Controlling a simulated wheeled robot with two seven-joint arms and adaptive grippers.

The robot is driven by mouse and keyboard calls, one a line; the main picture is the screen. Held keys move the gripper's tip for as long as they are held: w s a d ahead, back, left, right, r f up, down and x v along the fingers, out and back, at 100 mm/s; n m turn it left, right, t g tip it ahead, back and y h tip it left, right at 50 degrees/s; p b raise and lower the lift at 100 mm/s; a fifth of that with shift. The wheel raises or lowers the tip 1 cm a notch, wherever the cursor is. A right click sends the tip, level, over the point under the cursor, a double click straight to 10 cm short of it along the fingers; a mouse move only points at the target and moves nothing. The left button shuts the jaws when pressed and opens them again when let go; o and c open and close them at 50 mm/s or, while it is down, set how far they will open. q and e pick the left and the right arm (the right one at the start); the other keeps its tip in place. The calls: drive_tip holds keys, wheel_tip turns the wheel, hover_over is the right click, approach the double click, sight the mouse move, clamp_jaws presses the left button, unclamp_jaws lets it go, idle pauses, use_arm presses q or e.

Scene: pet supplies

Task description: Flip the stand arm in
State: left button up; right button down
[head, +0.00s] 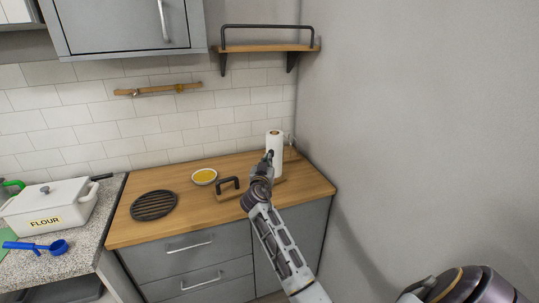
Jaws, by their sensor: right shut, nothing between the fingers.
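A white paper towel roll (275,148) stands upright on the wooden worktop near the right wall. A thin rod, which looks like the stand arm (290,145), shows just to the right of the roll. My right gripper (268,157) is shut and empty. It is in front of the roll's left side in the picture; I cannot tell whether it touches it. My arm and gripper hide part of the roll's lower side and the base. My left gripper is not in view.
On the wooden worktop (140,230) are a yellow-filled bowl (204,176), a black round trivet (154,205) and a wooden piece with a black handle (229,184). A white flour box (48,209) and blue scoop (58,247) are at left. A shelf (265,47) hangs above.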

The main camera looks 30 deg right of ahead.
sight(271, 152)
drive_tip(key=shift+p+x, duration=0.75)
drive_tip(key=shift+x, duration=1.85)
drive_tip(key=shift+d, duration=0.1)
